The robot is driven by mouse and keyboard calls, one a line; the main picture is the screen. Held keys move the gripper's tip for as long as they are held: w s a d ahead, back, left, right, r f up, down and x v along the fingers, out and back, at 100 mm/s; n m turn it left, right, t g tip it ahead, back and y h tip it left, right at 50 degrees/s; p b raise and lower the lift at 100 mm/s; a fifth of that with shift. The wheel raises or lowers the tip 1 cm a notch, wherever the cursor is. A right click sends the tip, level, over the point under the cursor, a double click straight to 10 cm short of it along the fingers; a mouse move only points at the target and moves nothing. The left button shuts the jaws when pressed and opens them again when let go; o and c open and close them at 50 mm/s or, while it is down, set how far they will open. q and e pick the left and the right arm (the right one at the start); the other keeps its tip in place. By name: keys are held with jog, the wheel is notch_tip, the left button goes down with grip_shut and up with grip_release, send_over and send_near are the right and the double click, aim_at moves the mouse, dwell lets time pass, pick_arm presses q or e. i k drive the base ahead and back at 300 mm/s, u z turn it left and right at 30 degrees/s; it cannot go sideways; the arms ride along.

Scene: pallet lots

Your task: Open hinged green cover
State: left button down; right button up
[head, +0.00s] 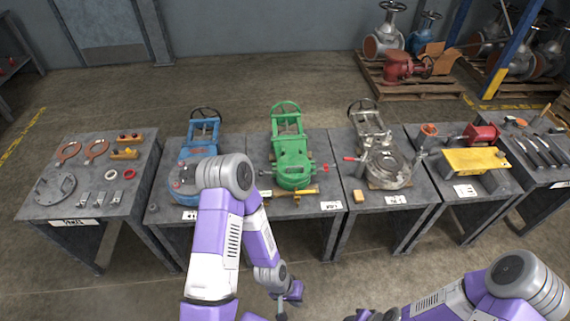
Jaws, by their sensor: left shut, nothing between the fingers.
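A green valve-like unit (292,163) sits on the middle table, with an upright green frame and a handwheel at its back. Its green cover seems to be the round front part (294,176), which looks closed; its hinge is too small to make out. My left gripper (282,313) is low at the bottom centre, in front of the tables and well short of the green unit. It points down, is shut and holds nothing. My right arm enters at the bottom right; its fingers are not visible.
A blue unit (205,138) stands on the table to the left, partly behind my left arm. A grey unit (384,163) stands to the right. A yellow tool (290,193) and a yellow block (358,196) lie near the front edges. Floor is clear before the tables.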

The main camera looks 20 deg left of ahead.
aim_at(294, 160)
jog(key=u, duration=0.9)
jog(key=i, duration=0.8)
jog(key=u, duration=0.6)
